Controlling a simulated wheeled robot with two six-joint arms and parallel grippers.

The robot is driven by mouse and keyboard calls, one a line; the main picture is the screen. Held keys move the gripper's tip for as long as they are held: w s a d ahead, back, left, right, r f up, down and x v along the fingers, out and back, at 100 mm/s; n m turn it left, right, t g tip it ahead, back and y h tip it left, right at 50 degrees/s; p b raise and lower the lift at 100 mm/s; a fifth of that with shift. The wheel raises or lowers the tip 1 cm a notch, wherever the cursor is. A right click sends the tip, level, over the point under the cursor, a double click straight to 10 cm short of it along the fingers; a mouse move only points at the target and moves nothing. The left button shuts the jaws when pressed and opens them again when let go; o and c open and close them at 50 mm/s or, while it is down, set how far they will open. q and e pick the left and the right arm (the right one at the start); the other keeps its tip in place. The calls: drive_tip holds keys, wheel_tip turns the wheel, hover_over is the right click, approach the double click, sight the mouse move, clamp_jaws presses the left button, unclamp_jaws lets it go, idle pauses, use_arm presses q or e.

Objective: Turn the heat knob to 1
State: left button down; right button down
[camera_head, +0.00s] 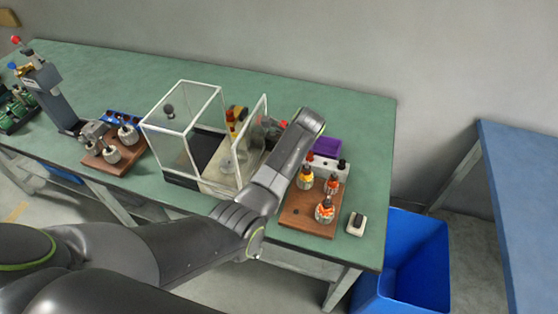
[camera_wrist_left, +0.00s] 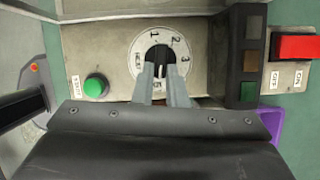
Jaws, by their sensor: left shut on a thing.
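The heat knob (camera_wrist_left: 159,51) is dark and sits at the centre of a round white dial (camera_wrist_left: 138,48) in the left wrist view. The dial shows 1 at the top, 2 and 3 to the right, and smaller markings at the left and bottom. My left gripper (camera_wrist_left: 161,70) is shut on the knob, a finger on each side. The fingers hide the lower part of the knob, and I cannot tell which mark it points to. In the head view my left arm reaches over the table and hides the knob and fingertips. My right gripper is not in view.
Beside the dial are a green button (camera_wrist_left: 95,86), a dark strip with square lamps (camera_wrist_left: 250,55) and a red switch (camera_wrist_left: 297,47). A clear box with a white frame (camera_head: 181,118) stands left of my arm. A wooden board with armatures (camera_head: 301,216) lies to the right.

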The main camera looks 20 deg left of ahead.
use_arm(q)
drive_tip(key=n, duration=0.1)
drive_tip(key=n+g+p, duration=0.1)
drive_tip(key=shift+w+r+n, duration=0.1)
drive_tip(key=shift+w+n, duration=0.2)
drive_tip(key=shift+n, duration=0.1)
drive_tip(key=n, duration=0.1)
drive_tip(key=n+g, duration=0.1)
drive_tip(key=shift+w+a+n, duration=0.1)
drive_tip(key=shift+w+n, duration=0.15)
drive_tip(key=shift+n, duration=0.05)
drive_tip(key=n, duration=0.1)
drive_tip(key=n+g+b, duration=0.1)
drive_tip(key=n, duration=0.1)
drive_tip(key=n+h+b, duration=0.1)
drive_tip(key=shift+w+a+f+n+g, duration=0.2)
drive_tip(key=shift+w+n+g, duration=0.1)
drive_tip(key=shift+w+g, duration=0.1)
drive_tip(key=shift+w+a+r+n+g+h+b, duration=0.2)
drive_tip(key=shift+n+h+b, duration=0.3)
drive_tip(key=shift+n, duration=0.65)
drive_tip(key=shift+s+a+f+n+g+h+b, duration=0.1)
drive_tip(key=shift+n+g+h+b, duration=0.2)
drive_tip(key=shift+n+b, duration=0.65)
drive_tip(key=shift+w+n, duration=0.1)
drive_tip(key=shift+n, duration=0.2)
drive_tip(key=c, duration=1.5)
unclamp_jaws()
drive_tip(key=shift+o, duration=0.2)
drive_tip(key=shift+p, duration=0.3)
